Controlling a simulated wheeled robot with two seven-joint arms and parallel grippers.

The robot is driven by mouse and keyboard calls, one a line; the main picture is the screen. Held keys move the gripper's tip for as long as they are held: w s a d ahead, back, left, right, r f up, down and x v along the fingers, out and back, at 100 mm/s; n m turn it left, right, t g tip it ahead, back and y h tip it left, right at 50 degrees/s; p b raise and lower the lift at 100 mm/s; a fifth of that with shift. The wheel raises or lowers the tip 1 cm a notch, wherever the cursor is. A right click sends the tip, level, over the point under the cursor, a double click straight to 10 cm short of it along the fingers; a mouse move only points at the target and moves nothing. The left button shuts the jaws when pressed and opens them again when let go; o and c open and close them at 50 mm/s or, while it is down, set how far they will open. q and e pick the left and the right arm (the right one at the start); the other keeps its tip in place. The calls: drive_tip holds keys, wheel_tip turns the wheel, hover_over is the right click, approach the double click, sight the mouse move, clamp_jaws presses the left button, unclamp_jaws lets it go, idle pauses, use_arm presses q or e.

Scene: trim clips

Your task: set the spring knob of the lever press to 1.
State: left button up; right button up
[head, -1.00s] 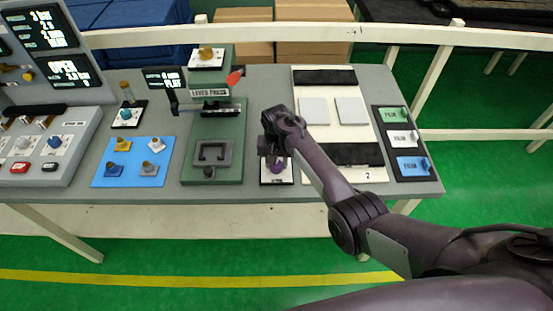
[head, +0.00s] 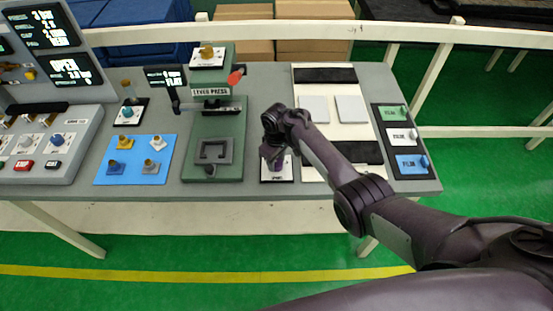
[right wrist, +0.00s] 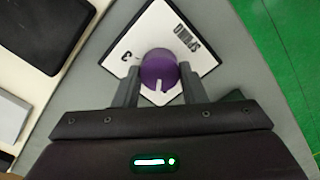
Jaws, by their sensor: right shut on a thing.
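The spring knob is a purple round knob (right wrist: 158,66) with a white pointer line, on a white square plate (right wrist: 150,28) marked SPRING. In the right wrist view a 3 shows on the plate left of the knob, and the pointer faces the bottom of the picture. Other marks are hidden. My right gripper (right wrist: 160,76) is shut on the knob, one finger on each side. In the head view the right gripper (head: 274,158) covers much of the knob. The green lever press (head: 221,130) stands just left of it. My left gripper is out of view.
A white board with two pale pads (head: 314,109) lies right of the knob, and a black panel of coloured labels (head: 401,140) is beyond it. The table's front edge is close to the knob.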

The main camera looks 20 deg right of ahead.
sight(276, 162)
drive_tip(key=shift+r+n, duration=0.1)
drive_tip(key=shift+n, duration=2)
drive_tip(key=o, duration=1)
wheel_tip(276, 162, up, 8)
drive_tip(key=shift+f, duration=0.15)
